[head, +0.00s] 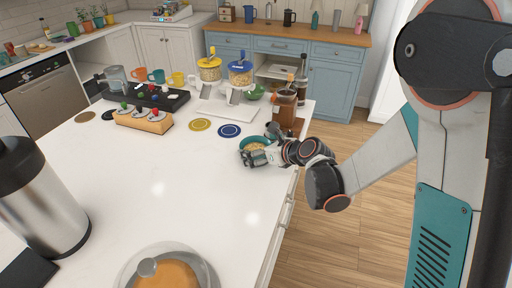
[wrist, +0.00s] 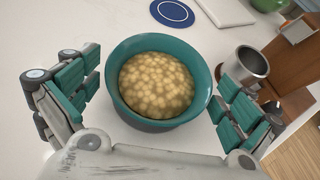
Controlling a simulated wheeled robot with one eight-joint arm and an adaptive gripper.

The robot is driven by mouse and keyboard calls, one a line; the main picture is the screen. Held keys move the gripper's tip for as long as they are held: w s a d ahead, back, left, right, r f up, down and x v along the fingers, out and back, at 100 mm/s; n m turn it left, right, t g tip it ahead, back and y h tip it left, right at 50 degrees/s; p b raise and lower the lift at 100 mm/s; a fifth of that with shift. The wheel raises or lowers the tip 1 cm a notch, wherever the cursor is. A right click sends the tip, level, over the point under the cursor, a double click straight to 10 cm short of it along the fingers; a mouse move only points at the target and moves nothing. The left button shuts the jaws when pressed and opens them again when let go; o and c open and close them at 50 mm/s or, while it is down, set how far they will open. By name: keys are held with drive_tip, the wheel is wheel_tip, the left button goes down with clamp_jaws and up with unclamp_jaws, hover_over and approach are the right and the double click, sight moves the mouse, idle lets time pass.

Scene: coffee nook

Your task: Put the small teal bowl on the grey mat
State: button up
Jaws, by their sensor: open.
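The small teal bowl (head: 243,146) stands upright on the white counter near its right edge. It holds round yellowish cereal and fills the middle of the wrist view (wrist: 125,60). My gripper (head: 262,150) is open at the bowl, with one finger on each side of it in the wrist view (wrist: 155,82). Whether the pads touch the bowl I cannot tell. A dark grey flat piece (head: 27,269), possibly the grey mat, lies at the lower left edge of the head view, partly cut off, by the steel dispenser (head: 52,205).
A blue coaster (head: 229,131) and a yellow one (head: 200,125) lie behind the bowl. Cereal dispensers (head: 240,75) stand on a white base (head: 225,111). A wooden holder (head: 144,121) is left of them. A glass dome (head: 165,270) stands in front. The counter's middle (head: 165,190) is clear.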

drive_tip(key=p+v, duration=0.2)
drive_tip(key=v, duration=0.8)
drive_tip(key=shift+s+d+r, duration=0.1)
drive_tip(key=shift+s+d, duration=0.05)
drive_tip(key=shift+s, duration=0.05)
drive_tip(key=w+d+r+m+t+h, duration=0.1)
drive_tip(key=d+r+m+t, duration=0.15)
drive_tip(key=r+m, duration=0.4)
drive_tip(key=w+d+r+m+t, duration=0.15)
drive_tip(key=r+m+t, duration=0.25)
drive_tip(key=r, duration=0.6)
drive_tip(key=s+d+r+m+t+h, duration=0.25)
drive_tip(key=d+r+m+h, duration=0.4)
drive_tip(key=d+m, duration=0.55)
drive_tip(key=s+d+f+m+g+h, duration=0.4)
drive_tip(key=s+m, duration=0.4)
drive_tip(key=m, duration=0.5)
drive_tip(key=s+a+f+m+g+y, duration=0.2)
drive_tip(key=s+a+f+m+g, duration=0.1)
drive_tip(key=s, duration=0.4)
drive_tip(key=s+a+f+m+g+y, duration=0.2)
drive_tip(key=s+a+f+m+g, duration=0.2)
drive_tip(key=s+f, duration=0.3)
drive_tip(key=shift+s+f+m, duration=0.25)
drive_tip(key=shift+s+m, duration=0.15)
drive_tip(key=shift+m, duration=0.25)
